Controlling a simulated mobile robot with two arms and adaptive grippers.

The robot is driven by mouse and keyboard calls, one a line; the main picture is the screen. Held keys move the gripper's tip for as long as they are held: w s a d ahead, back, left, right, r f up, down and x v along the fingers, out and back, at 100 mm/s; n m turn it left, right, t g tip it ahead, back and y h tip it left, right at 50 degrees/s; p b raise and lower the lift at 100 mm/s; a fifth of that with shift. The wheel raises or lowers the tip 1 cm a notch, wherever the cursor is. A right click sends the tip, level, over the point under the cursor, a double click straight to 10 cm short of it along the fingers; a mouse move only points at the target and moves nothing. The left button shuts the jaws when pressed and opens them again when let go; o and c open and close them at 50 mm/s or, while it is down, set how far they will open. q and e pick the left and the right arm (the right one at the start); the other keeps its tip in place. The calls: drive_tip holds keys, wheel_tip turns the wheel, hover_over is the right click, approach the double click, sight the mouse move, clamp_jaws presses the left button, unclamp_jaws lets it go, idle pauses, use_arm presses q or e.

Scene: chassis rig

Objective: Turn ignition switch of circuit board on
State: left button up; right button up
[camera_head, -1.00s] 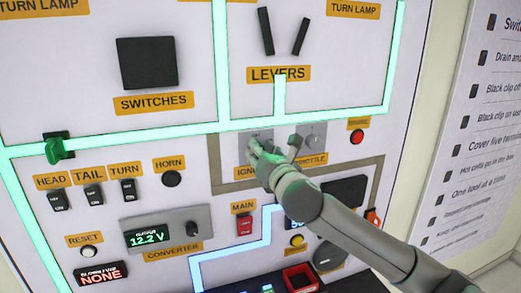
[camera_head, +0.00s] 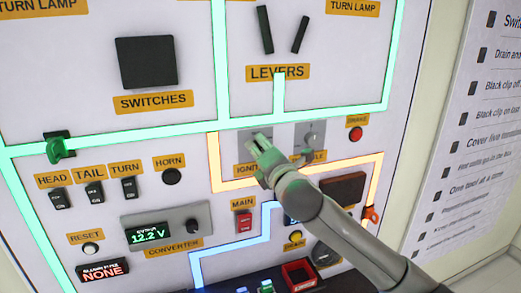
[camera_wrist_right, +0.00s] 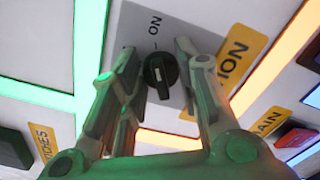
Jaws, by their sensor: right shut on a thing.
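The ignition switch (camera_wrist_right: 160,75) is a dark round knob with a raised grip bar on a grey plate (camera_wrist_right: 130,38). Its white mark points roughly toward the ON label (camera_wrist_right: 154,24) in the right wrist view. My right gripper (camera_wrist_right: 155,62) has its fingers on both sides of the knob and is shut on it. In the head view, my right gripper (camera_head: 258,143) covers the knob and part of the yellow IGNITION label (camera_head: 247,170). The circuit board (camera_head: 195,60) is a large white upright panel. My left gripper is not in view.
The throttle (camera_head: 309,138) sits close on the right of my gripper. An orange-lit strip (camera_head: 213,160) runs around this area, with a green-lit strip (camera_head: 150,133) above. A red button (camera_head: 356,134), small switches (camera_head: 95,194) and the converter (camera_head: 168,232) are nearby.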

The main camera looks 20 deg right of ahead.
idle(0.3)
drive_tip(key=o, duration=1)
drive_tip(key=s, duration=1.2)
drive_tip(key=shift+d, duration=0.3)
